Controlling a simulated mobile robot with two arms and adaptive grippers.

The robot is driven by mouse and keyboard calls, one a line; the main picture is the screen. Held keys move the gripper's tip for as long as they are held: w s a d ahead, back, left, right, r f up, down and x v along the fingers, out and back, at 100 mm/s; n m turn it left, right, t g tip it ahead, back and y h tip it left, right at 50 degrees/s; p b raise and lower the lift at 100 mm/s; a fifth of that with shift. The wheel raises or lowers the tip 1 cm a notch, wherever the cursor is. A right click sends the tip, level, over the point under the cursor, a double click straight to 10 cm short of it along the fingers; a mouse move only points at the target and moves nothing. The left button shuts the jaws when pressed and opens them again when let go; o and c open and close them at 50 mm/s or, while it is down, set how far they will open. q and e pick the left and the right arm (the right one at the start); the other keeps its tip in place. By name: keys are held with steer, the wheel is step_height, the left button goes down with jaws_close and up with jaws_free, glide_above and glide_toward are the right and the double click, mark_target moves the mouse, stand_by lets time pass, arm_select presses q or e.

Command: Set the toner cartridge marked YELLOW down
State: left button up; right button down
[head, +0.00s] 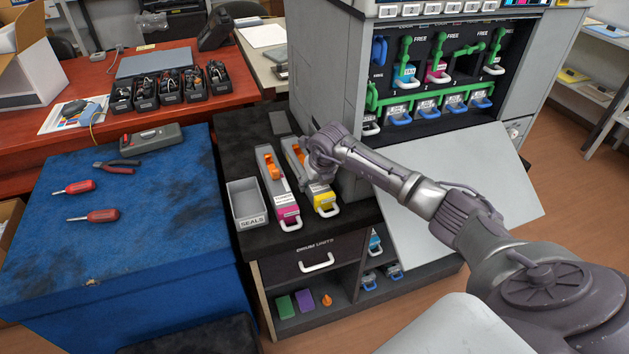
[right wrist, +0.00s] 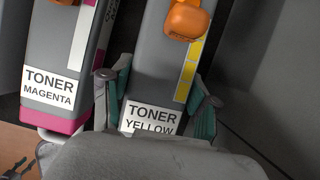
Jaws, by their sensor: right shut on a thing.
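The grey toner cartridge marked YELLOW (head: 325,200) has a yellow front end with a white handle and an orange part on top. It lies flat over the black cabinet top, right of the magenta cartridge; I cannot tell if it touches the surface. My right gripper (head: 316,179) reaches in from the right and is shut across the cartridge's sides. In the right wrist view, green-padded fingers (right wrist: 156,104) flank the YELLOW cartridge (right wrist: 148,75), and my gripper body partly hides its label. The left gripper is not in view.
The magenta cartridge (head: 285,212) lies close on the left; it also shows in the right wrist view (right wrist: 57,55). A grey SEALS bin (head: 246,217) stands further left. The open printer (head: 335,70) stands behind and right, its grey side wall close to my gripper.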

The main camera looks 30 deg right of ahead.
steer(key=shift+w, duration=0.1)
stand_by(0.3)
steer(key=shift+f+b, duration=0.5)
steer(key=shift+c, duration=1.4)
jaws_free()
steer(key=shift+r, duration=0.1)
steer(key=shift+o, duration=0.3)
